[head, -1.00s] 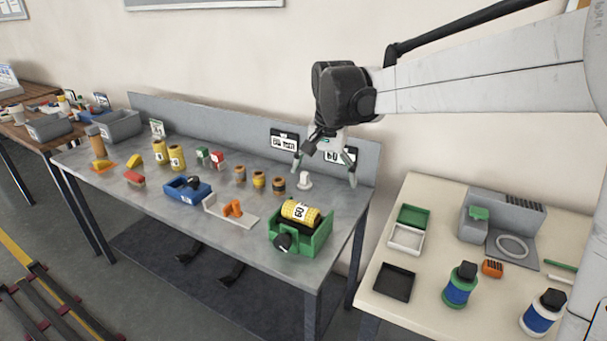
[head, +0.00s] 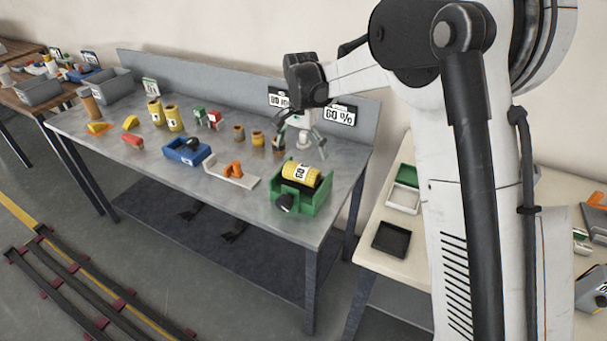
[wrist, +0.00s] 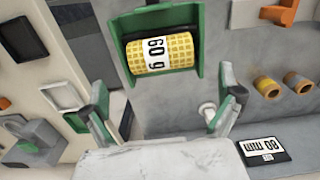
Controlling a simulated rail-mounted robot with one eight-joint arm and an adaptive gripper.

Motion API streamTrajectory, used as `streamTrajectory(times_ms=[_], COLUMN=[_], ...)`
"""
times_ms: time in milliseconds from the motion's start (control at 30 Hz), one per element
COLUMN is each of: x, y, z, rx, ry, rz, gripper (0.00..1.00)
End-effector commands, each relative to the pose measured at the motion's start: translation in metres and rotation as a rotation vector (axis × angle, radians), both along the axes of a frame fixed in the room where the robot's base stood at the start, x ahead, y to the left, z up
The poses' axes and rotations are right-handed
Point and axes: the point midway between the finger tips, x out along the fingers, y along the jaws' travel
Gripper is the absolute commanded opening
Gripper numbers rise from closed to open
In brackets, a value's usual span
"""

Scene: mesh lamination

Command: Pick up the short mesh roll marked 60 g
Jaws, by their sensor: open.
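The short yellow mesh roll marked 60 g (head: 301,174) lies on its side in a green cradle (head: 313,201) near the right end of the grey table. In the wrist view, the roll (wrist: 178,54) shows its white label, framed by the green cradle (wrist: 122,71). My gripper (head: 300,148) is open and empty, above the table and behind the cradle. In the wrist view, my gripper's two fingers (wrist: 162,85) are spread wide, with the roll beyond their tips. They are apart from it.
Small brown and yellow rolls (head: 257,138) stand left of my gripper. A blue box (head: 187,152) and a white tray with an orange part (head: 222,172) lie left of the cradle. A grey back panel (head: 220,90) runs behind.

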Motion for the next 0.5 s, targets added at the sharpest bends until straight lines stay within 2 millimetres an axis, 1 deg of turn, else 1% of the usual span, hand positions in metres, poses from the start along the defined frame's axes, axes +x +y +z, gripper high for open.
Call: streamTrajectory(times_ms=[33, 100, 367, 500], x=[0.001, 0.000, 0.001, 0.004], y=[0.000, 0.000, 0.000, -0.001], z=[-0.008, -0.016, -0.032, -0.051], rx=[0.000, 0.000, 0.000, 0.000], ry=[0.000, 0.000, 0.000, 0.000], rz=[0.000, 0.000, 0.000, 0.000], gripper=[1.00, 1.00, 1.00, 1.00])
